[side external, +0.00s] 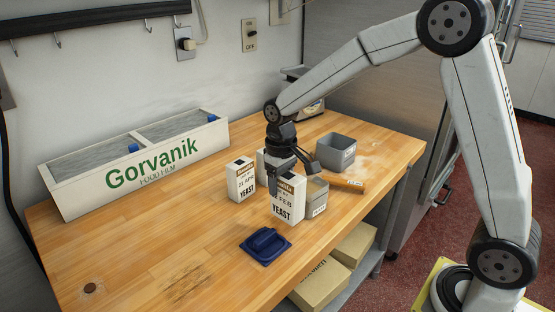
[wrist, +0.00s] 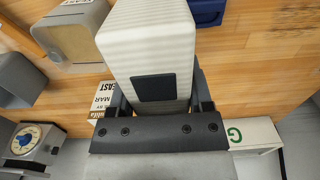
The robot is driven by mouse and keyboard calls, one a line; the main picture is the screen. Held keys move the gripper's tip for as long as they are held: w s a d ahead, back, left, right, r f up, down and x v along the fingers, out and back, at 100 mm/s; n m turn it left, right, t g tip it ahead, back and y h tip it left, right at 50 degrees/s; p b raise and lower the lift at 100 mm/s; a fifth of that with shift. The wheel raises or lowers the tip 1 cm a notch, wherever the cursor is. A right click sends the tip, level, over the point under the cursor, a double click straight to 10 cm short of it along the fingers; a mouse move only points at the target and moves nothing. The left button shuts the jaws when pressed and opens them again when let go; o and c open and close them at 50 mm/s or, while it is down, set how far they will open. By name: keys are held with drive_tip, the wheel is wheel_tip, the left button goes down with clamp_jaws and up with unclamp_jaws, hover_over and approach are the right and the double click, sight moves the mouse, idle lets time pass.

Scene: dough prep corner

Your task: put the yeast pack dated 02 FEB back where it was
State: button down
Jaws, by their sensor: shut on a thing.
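My gripper (side external: 288,172) is shut on a white yeast pack (side external: 287,203) with a brown top band. Its label shows "FEB"; the first part of the date is partly covered. In the wrist view the held pack (wrist: 152,45) fills the space between the jaws (wrist: 160,100), a dark square on its near end. I cannot tell whether its base touches the table. A yeast pack reading "21 APR" (side external: 241,181) stands to its left. Another yeast pack, reading "MAR" in the wrist view (wrist: 104,97), stands behind, mostly hidden by my gripper in the side view.
A small grey labelled bin (side external: 316,196) stands close right of the held pack. A larger grey bin (side external: 336,151) and a wooden-handled tool (side external: 345,184) lie behind. The Gorvanik film box (side external: 140,165) stands back left. The left worktop is clear.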

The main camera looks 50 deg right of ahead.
drive_tip(key=shift+r, duration=1.95)
drive_tip(key=m, duration=0.2)
drive_tip(key=a+m, duration=0.1)
drive_tip(key=m, duration=0.1)
drive_tip(key=w+m, duration=0.1)
drive_tip(key=m, duration=0.1)
drive_tip(key=shift+a+r, duration=0.2)
drive_tip(key=shift+r, duration=0.05)
drive_tip(key=w+a+m, duration=0.1)
drive_tip(key=m, duration=0.6)
drive_tip(key=a+r+m, duration=0.1)
drive_tip(key=a+m, duration=0.1)
drive_tip(key=m, duration=0.5)
drive_tip(key=w+a+m, duration=0.1)
drive_tip(key=a+m, duration=0.1)
drive_tip(key=m, duration=0.5)
drive_tip(key=shift+w+r, duration=0.25)
drive_tip(key=shift+w, duration=0.1)
drive_tip(key=shift+w, duration=0.1)
